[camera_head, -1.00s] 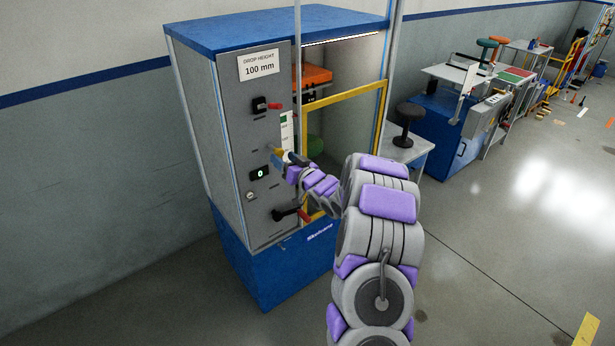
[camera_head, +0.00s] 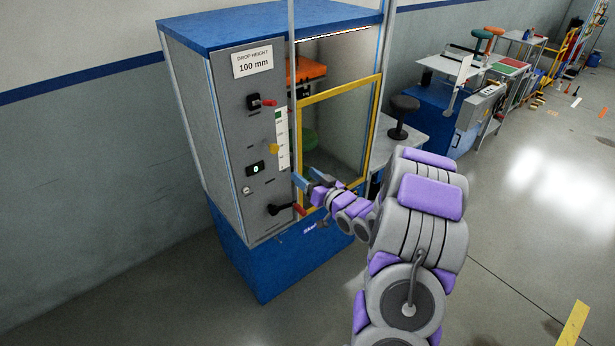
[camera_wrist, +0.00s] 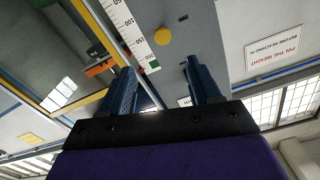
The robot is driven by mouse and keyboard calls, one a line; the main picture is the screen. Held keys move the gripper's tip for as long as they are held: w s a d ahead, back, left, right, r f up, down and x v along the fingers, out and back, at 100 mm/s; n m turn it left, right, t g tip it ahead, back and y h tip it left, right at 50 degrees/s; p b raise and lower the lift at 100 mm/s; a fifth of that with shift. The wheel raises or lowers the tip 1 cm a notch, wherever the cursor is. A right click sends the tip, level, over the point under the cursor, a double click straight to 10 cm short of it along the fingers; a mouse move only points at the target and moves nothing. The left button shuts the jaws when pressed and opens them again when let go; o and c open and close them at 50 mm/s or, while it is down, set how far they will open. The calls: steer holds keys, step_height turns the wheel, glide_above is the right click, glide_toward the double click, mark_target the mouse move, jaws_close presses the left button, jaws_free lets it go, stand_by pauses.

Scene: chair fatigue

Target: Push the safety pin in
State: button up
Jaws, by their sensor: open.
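The likely safety pin is a round yellow knob (camera_head: 273,148) on the grey front panel of the test machine (camera_head: 232,130). The knob (camera_wrist: 163,36) shows beyond my fingertips in the wrist view, roughly between them. How deep it sits in the panel I cannot tell. My gripper (camera_head: 306,179) is open and empty, right of and below the knob and apart from it. In the wrist view both blue fingers of my gripper (camera_wrist: 160,68) stand apart with nothing between them.
The panel also carries a red-tipped switch (camera_head: 262,102), a small display (camera_head: 255,168), a white scale (camera_head: 282,140) and a black lever with red grip (camera_head: 285,208). A yellow-framed guard (camera_head: 340,88) stands right of the panel. A sign (camera_wrist: 274,52) shows in the wrist view.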

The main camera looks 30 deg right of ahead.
mark_target(276, 150)
steer(key=shift+r+m, duration=0.1)
steer(key=shift+m, duration=0.3)
steer(key=c, duration=0.3)
steer(key=m, duration=0.2)
steer(key=m+p, duration=0.1)
steer(key=m, duration=0.1)
steer(key=m+p, duration=0.1)
steer(key=m, duration=0.1)
steer(key=shift+r, duration=0.4)
steer(key=c, duration=0.5)
steer(key=m+p, duration=0.1)
steer(key=m, duration=0.3)
steer(key=shift+s+m, duration=0.15)
steer(key=shift+m, duration=0.15)
steer(key=shift+c, duration=1.4)
steer(key=m, duration=0.3)
steer(key=shift+f+m, duration=0.1)
steer(key=shift+m, duration=0.2)
jaws_close()
steer(key=w, duration=0.4)
steer(key=w+b, duration=0.1)
steer(key=w, duration=0.4)
steer(key=w+a, duration=0.1)
steer(key=w, duration=0.3)
steer(key=shift+w+b, duration=0.35)
steer(key=shift+b, duration=0.05)
